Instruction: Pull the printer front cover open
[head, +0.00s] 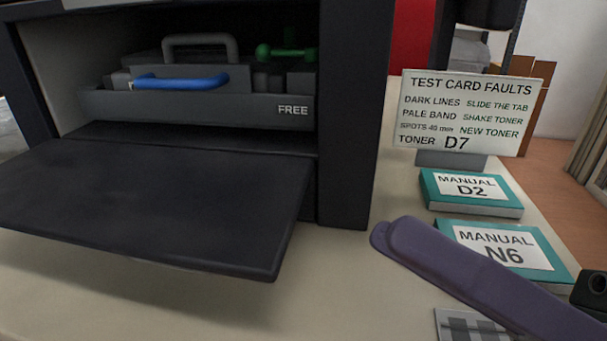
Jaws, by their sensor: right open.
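The printer (348,110) is a dark box on the left of the head view. Its front cover (150,200) is a dark flat panel, folded down and out towards me, nearly level. The cover stands open, so the inside of the printer shows. My right gripper (388,237) has purple fingers and comes in from the lower right. It is open and empty, right of the cover and apart from it, in front of the manuals. My left gripper is not in view.
Inside the printer is a grey drawer (200,108) marked FREE, with a blue handle (180,82) and a green lever (285,52). A fault card (470,112) stands behind manuals D2 (470,190) and N6 (500,250). A printed sheet (452,325) lies at the bottom edge.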

